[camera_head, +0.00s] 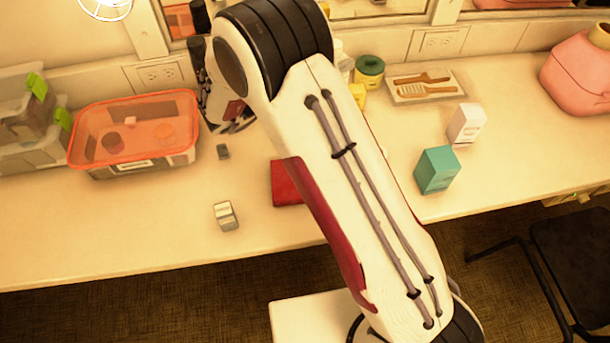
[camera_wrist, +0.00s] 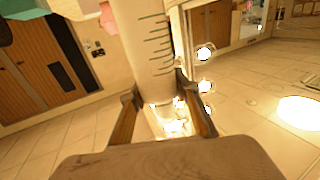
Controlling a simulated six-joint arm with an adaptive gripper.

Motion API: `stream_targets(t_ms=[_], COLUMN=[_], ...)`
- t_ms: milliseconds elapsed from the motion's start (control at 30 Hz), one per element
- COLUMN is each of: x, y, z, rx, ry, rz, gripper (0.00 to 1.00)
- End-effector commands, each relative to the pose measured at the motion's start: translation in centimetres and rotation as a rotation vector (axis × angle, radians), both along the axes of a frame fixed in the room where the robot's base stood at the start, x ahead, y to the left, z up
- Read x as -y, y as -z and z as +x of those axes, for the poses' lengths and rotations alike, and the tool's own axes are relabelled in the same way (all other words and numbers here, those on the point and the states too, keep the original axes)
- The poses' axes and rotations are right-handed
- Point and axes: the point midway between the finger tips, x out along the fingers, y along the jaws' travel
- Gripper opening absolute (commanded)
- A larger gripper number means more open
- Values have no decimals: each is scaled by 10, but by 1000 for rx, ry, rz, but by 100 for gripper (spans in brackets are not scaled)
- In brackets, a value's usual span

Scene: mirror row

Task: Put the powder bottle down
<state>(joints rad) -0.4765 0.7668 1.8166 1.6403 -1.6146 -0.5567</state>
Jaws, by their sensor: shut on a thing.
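The powder bottle (camera_wrist: 148,45) is a pale, rounded body with a column of dark tick marks, in the upper middle of the wrist view. My gripper (camera_wrist: 157,90) has one finger on each side of it and is shut on it. The bottle's top runs out of the wrist view, and bright glare covers the part between the fingers. In the head view my arm covers the middle of the counter, and I cannot make out the bottle there. Whether the bottle touches any surface cannot be told.
The counter (camera_head: 110,230) holds an orange-rimmed bin (camera_head: 135,135) at left, a small pale block (camera_head: 226,216), a red item (camera_head: 286,184) partly behind my arm, a teal box (camera_head: 437,170), a white box (camera_head: 466,124) and a tray (camera_head: 400,96). The front left counter is mostly free.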

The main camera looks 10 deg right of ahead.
Motion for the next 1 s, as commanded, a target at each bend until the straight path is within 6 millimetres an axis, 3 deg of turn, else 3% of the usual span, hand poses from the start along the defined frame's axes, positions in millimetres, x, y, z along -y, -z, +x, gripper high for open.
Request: stream_targets(t_ms=[300,600,800,1000], x=[-63,-102,-105,-92], y=[-5,-5,-2,4], z=[-35,-79,-107,-122], rx=[-1,-2,-2,-2], ry=[-163,-311,-376,-388], rz=[-1,-2,-2,-2], gripper=[0,0,0,0])
